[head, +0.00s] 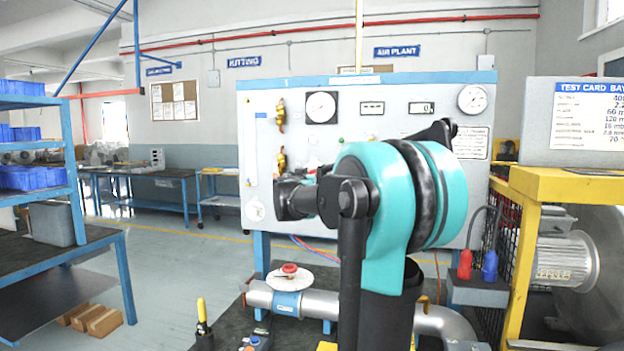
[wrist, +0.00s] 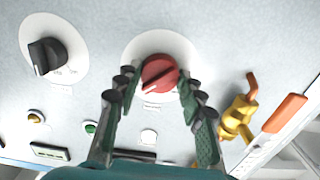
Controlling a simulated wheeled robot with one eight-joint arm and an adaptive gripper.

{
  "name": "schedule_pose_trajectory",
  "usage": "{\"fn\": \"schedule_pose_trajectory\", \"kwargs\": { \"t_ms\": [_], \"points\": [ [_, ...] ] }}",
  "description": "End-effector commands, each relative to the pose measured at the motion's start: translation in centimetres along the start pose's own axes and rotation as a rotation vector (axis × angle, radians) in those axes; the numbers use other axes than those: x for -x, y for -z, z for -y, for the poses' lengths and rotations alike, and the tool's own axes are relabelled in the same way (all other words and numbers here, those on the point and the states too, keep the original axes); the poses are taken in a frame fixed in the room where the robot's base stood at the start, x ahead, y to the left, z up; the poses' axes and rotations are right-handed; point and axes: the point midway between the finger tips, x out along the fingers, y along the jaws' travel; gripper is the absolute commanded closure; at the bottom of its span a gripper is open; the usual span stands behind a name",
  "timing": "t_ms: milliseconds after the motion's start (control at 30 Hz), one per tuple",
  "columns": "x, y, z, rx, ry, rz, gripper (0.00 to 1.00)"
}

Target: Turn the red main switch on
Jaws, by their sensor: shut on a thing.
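The red main switch (wrist: 159,73) is a round red knob on a white round plate (wrist: 188,50) on the pale panel, seen in the wrist view. A pale mark on the knob points to the lower left; the small labels around it are too blurred to read. My gripper (wrist: 157,76) has its two green, black-padded fingers on either side of the knob, closed on it. In the head view my teal and black arm is in front of the panel (head: 270,110) and hides the switch and the fingertips.
In the wrist view a black rotary knob (wrist: 46,56) sits left of the red one, and a yellow valve with orange handle (wrist: 238,118) sticks out close to the right finger. In the head view a pipe with a red-hubbed handwheel (head: 289,270) lies below the panel.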

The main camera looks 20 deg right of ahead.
Motion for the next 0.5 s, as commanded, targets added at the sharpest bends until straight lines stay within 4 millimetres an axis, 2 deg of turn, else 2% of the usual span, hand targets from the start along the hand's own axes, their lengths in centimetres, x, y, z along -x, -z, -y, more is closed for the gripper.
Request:
{"fn": "schedule_pose_trajectory", "kwargs": {
  "t_ms": [67,100,267,500],
  "points": [
    [0.03,-0.05,-0.01,-0.002,0.0,0.001,0.9],
    [0.03,-0.05,-0.01,-0.001,0.0,0.001,0.6],
    [0.02,-0.03,0.0,-0.001,0.0,0.0,0.4],
    [0.01,-0.01,0.0,0.0,0.0,0.0,0.4]
  ]
}}
